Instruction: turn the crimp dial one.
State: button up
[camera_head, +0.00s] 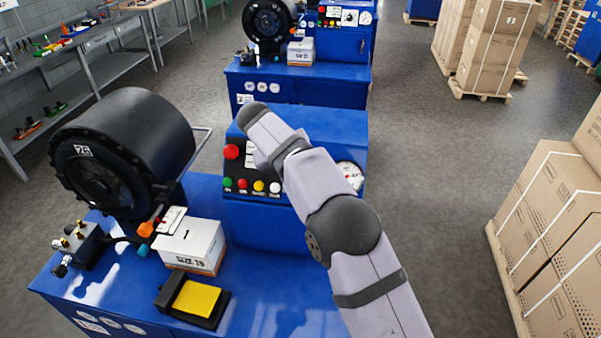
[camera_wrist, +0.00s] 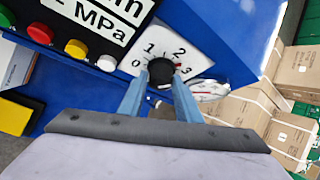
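The crimp dial (camera_wrist: 162,70) is a round black knob on a white scale plate marked 0, 1, 2, 3 in the wrist view. A small red mark shows at its right side, near the 3. My gripper (camera_wrist: 161,76) has its two blue-grey fingers apart, with the tips on either side of the knob. I cannot tell whether they touch it. In the head view my arm covers the dial and my gripper does not show. The blue control cabinet (camera_head: 260,215) stands on the near bench, beside a card box (camera_head: 192,243) marked 1.
Red, green, yellow and white buttons (camera_head: 243,184) sit left on the panel; a round gauge (camera_head: 350,175) is at right. A large black crimper (camera_head: 115,160) and a yellow pad (camera_head: 196,298) share the bench. A second station (camera_head: 300,88) stands behind; pallets of boxes (camera_head: 560,230) stand right.

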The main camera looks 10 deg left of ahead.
jog(key=o, duration=0.3)
jog(key=shift+r, duration=0.1)
jog(key=b+v, duration=0.1)
jog(key=v, duration=0.6)
jog(key=shift+b, duration=0.3)
jog(key=shift+s, duration=0.1)
